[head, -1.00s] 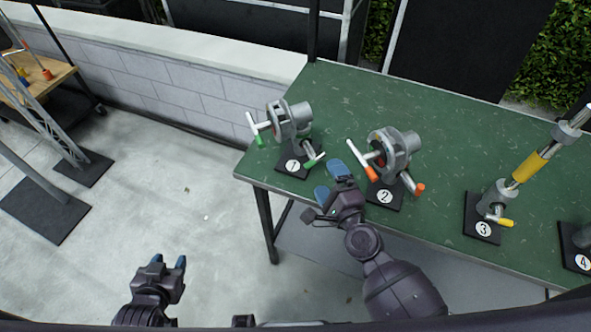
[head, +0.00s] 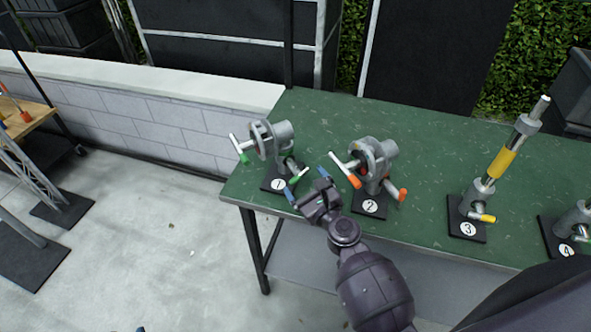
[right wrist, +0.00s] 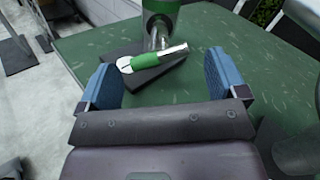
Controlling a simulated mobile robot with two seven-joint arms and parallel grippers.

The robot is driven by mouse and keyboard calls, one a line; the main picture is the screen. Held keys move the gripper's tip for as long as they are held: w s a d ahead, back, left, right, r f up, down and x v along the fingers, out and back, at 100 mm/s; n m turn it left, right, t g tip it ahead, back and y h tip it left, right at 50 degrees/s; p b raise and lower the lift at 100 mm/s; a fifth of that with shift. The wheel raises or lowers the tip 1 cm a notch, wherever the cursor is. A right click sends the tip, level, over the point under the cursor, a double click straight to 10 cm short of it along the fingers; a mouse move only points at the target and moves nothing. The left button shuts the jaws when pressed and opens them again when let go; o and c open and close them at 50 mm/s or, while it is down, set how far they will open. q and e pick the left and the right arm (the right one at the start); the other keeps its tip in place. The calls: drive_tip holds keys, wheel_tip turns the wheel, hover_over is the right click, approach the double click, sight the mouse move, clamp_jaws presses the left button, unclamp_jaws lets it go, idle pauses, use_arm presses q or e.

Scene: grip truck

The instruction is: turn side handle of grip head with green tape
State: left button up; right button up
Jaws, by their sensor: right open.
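The grip head with green tape (head: 268,140) stands on a black base marked 1 at the table's left end. Its long handle (head: 240,150) has a green end and sticks out to the left. Its side handle (head: 299,175) has green tape and points to the lower right. In the right wrist view the green-taped side handle (right wrist: 150,59) lies ahead of and between the fingers, not touching them. My right gripper (head: 306,184) is open and empty, with its blue fingers close to the side handle. Only a possible sliver of my left gripper (head: 140,329) shows at the bottom edge.
Grip head 2 (head: 374,158) with orange-taped handles stands just right of my right gripper. Stands 3 (head: 468,215) and 4 (head: 570,235) are farther right on the green table (head: 440,150). The table's back middle is clear.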

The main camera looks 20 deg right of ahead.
sight(297, 171)
drive_tip(key=w, duration=0.3)
drive_tip(key=shift+w+a, duration=0.3)
drive_tip(key=shift+a, duration=0.1)
drive_tip(key=shift+w+a, duration=0.1)
drive_tip(key=shift+w, duration=0.65)
use_arm(q)
drive_tip(key=shift+s+f, duration=0.5)
drive_tip(key=shift+w+r, duration=0.1)
use_arm(e)
drive_tip(key=shift+c, duration=0.5)
drive_tip(key=c, duration=0.8)
use_arm(q)
drive_tip(key=shift+w+r, duration=0.15)
drive_tip(key=shift+w, duration=0.1)
use_arm(e)
drive_tip(key=shift+c, duration=0.2)
